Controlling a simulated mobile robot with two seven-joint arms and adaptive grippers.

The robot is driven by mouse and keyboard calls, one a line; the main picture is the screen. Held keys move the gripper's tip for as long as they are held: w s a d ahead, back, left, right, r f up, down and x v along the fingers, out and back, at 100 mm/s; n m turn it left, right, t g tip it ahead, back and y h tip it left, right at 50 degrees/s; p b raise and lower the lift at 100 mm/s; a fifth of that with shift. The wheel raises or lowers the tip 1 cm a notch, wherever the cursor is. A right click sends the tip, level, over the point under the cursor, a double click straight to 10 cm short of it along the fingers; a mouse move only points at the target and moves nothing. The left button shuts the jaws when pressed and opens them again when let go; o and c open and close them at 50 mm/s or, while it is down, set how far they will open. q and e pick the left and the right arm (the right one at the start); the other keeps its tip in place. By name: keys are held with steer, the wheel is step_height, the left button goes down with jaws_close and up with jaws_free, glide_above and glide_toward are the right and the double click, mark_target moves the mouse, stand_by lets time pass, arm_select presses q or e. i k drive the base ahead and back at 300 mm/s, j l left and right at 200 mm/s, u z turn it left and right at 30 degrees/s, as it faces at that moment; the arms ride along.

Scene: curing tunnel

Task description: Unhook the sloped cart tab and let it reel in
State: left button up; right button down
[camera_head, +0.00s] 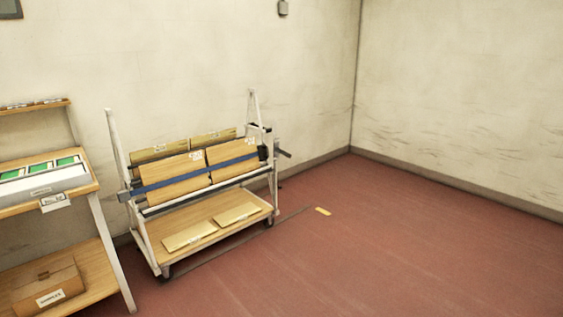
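A white-framed cart (272,185) with sloped panels stands against the back wall, left of the room corner. A dark blue strap (198,177) runs across the boards from the left side of the frame to the right. A small dark piece (263,153) sits at the strap's right end, by the right upright; whether this is the tab, and how it is hooked, is too small to tell. A dark handle-like bar (283,153) sticks out at the right. Neither gripper is in view.
Flat yellowish packets (190,236) lie on the cart's lower shelf. A wooden shelf unit (98,215) with green-marked items and a cardboard box (48,287) stands at the left.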

mark_target(263, 151)
steer(key=i, duration=0.75)
steer(key=i+u, duration=0.1)
steer(key=i, duration=0.65)
steer(key=i+l, duration=0.15)
steer(key=i, duration=0.6)
steer(key=i+u, duration=0.1)
steer(key=i, duration=0.65)
steer(key=i+l+u, duration=0.3)
steer(key=i, duration=0.15)
steer(key=i+l+u, duration=0.25)
steer(key=i, duration=0.25)
